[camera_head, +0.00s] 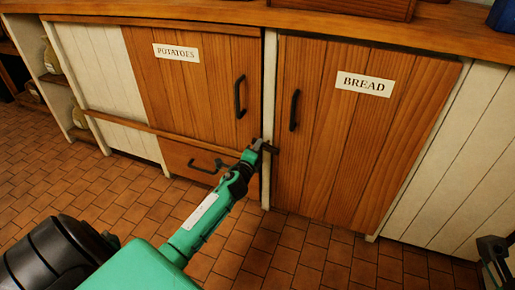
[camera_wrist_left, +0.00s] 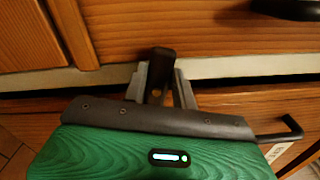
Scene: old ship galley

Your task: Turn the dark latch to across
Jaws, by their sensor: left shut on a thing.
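The dark latch (camera_head: 271,149) is a small dark bar by the pale post between the potatoes door (camera_head: 185,95) and the bread door (camera_head: 335,135). In the head view its visible end points right, over the bread door's left edge; the rest is hidden by my gripper. My left gripper (camera_head: 257,147) reaches it from the lower left and is shut on it. In the left wrist view the dark latch (camera_wrist_left: 161,65) stands between the two grey fingers (camera_wrist_left: 158,85). Part of my right gripper (camera_head: 494,258) shows at the right edge; its jaws are unclear.
Both doors look closed, with dark handles (camera_head: 240,98) (camera_head: 294,110) near the post. A drawer (camera_head: 180,157) with a dark handle lies below left, close to my left gripper. A wooden counter (camera_head: 320,22) runs above. The tiled floor (camera_head: 300,250) in front is clear.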

